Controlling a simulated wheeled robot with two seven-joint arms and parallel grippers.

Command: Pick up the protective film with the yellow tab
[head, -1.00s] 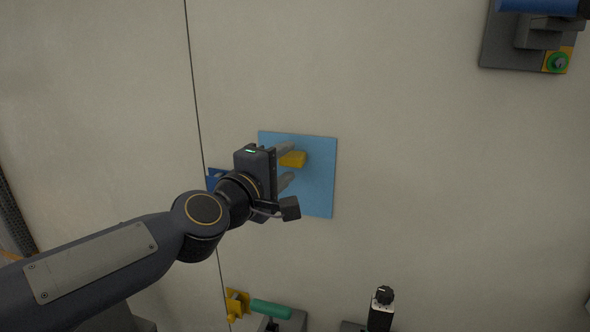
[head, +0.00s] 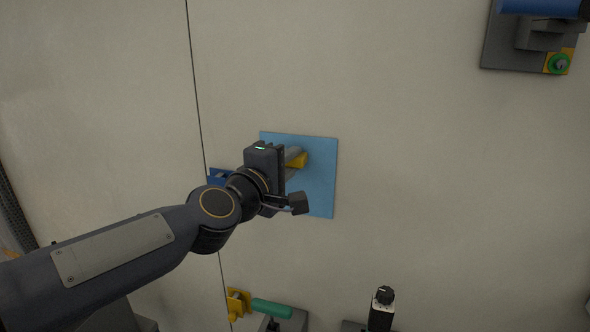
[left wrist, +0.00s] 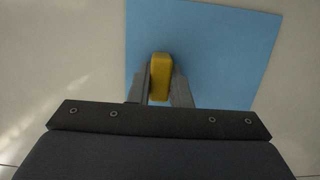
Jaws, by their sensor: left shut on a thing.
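The protective film is a flat light-blue square (head: 318,185) against the pale wall, and it fills the upper part of the left wrist view (left wrist: 215,45). Its yellow tab (head: 299,160) stands out from the film and also shows in the left wrist view (left wrist: 161,72). My left gripper (head: 295,163) is at the tab, with a finger on each side of it. In the left wrist view the fingers (left wrist: 163,88) are shut on the tab. My gripper body hides the film's left part in the head view. My right gripper is not in view.
A blue part (head: 218,176) shows behind my left wrist. A yellow bracket with a green handle (head: 270,307) and a black knob (head: 384,295) are at the bottom. A grey fixture with a green button (head: 557,63) is top right. The wall right of the film is clear.

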